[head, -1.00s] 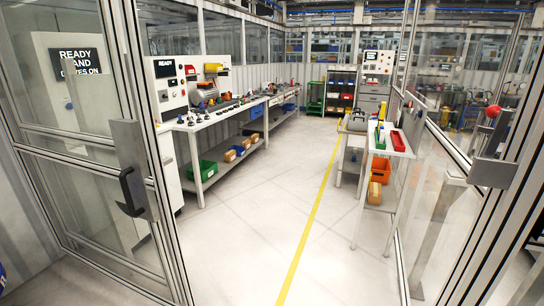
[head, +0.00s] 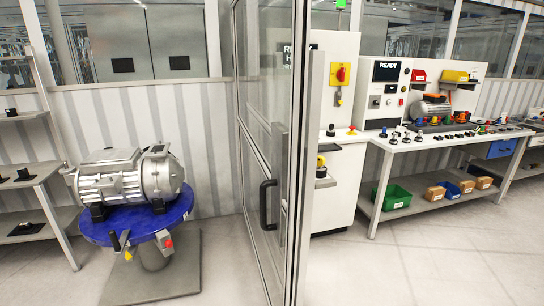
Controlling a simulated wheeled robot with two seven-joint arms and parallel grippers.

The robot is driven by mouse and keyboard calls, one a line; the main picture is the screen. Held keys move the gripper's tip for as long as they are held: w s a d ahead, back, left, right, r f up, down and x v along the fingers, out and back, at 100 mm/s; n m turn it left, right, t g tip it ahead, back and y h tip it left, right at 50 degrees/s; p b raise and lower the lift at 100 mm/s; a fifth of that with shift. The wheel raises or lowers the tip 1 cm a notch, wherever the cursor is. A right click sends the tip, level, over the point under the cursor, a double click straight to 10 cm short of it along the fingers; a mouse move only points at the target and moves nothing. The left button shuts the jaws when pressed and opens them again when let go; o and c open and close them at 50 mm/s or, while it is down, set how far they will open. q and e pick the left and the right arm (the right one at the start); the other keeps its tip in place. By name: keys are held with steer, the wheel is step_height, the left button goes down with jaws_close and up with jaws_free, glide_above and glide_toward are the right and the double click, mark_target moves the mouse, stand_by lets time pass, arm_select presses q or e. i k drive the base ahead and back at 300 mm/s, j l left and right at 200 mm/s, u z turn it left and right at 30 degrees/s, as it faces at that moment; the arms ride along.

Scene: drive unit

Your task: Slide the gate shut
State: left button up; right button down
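The gate (head: 262,150) is a tall panel of clear glazing in a grey metal frame, seen at a steep angle in the middle of the head view. A black pull handle (head: 266,204) sits on its near upright at mid height. The latch side of the opening is out of view. Neither of my grippers is in view.
Left of the gate, a grey motor (head: 130,177) rests on a blue round stand (head: 140,226) with a base plate. A shelf (head: 32,185) stands at far left. Right of the gate are a control cabinet (head: 335,190) and workbench (head: 440,142). Floor (head: 430,255) at right front is clear.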

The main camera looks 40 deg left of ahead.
mark_target(269, 150)
steer(key=i+l+u, duration=0.45)
steer(key=u, duration=0.25)
steer(key=i+l+u, duration=0.15)
steer(key=l+u, duration=0.15)
steer(key=i+l+u, duration=0.1)
steer(key=l+u, duration=0.6)
steer(key=l, duration=0.15)
steer(key=i+l+u, duration=0.1)
steer(key=l+u, duration=0.25)
steer(key=k+l+u, duration=0.1)
steer(key=l+u, duration=0.15)
steer(key=l, duration=0.5)
